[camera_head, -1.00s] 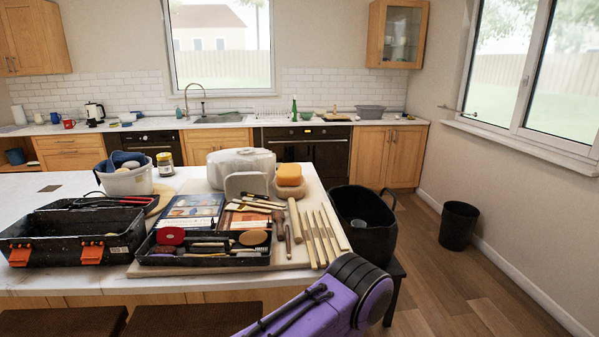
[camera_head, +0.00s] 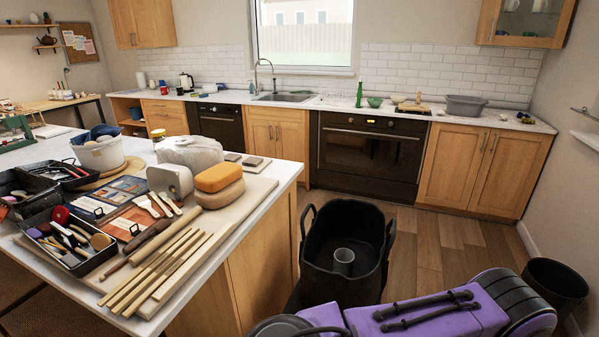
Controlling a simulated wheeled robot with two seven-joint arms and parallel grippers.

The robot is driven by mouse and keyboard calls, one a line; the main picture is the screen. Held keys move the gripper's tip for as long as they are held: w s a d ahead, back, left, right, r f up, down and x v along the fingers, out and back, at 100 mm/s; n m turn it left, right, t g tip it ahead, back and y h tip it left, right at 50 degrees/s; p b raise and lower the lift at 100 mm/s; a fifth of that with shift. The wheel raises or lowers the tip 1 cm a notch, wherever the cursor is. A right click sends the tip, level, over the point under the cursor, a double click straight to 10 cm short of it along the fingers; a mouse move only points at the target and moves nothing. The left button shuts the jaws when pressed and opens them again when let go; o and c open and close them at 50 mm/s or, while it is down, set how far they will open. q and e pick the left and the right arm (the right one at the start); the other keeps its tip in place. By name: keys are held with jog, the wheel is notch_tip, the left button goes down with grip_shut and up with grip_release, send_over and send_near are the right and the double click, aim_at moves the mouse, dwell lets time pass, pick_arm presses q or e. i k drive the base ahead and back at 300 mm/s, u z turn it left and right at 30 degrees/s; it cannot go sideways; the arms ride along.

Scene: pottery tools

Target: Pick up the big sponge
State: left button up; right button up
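Two sponges are stacked near the right edge of the island worktop. The tan one looks the larger of the two. Neither gripper is in view. Only a purple and black arm link of mine shows at the bottom right, well apart from the sponges.
Wooden sticks (camera_head: 150,270) and a tool tray (camera_head: 70,240) lie left of the sponges. A black bucket (camera_head: 345,255) stands right of the island, a dark bin (camera_head: 556,285) farther right. Floor is open toward the oven.

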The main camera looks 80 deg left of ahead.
aim_at(215, 178)
jog(key=i, duration=0.75)
jog(key=u, duration=2.8)
